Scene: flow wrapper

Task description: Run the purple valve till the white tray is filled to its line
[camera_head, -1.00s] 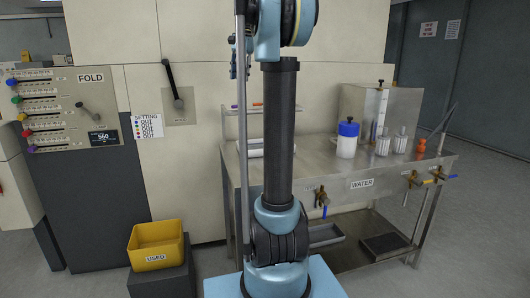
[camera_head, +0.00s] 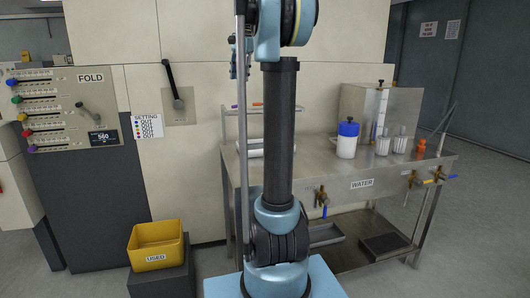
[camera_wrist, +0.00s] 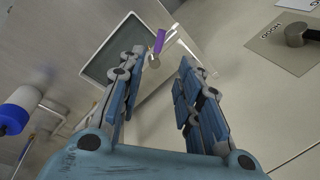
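A purple handle (camera_wrist: 158,42) shows in the wrist view, beyond my fingertips, with a round metal knob (camera_wrist: 153,62) close to it. Behind it is a grey-green rectangle with a pale rim (camera_wrist: 95,58); I cannot tell whether this is the white tray. No fill line or liquid level can be made out. My gripper (camera_wrist: 162,68) has its two fingers apart with nothing between them, short of the purple handle.
A steel bench (camera_head: 400,165) carries a blue-lidded white bottle (camera_head: 347,140), also in the wrist view (camera_wrist: 18,108), and clear containers (camera_head: 400,143). Blue-handled (camera_head: 324,211) and yellow-handled (camera_head: 427,181) taps are on its front. A HOOD lever (camera_wrist: 300,35) is at right in the wrist view.

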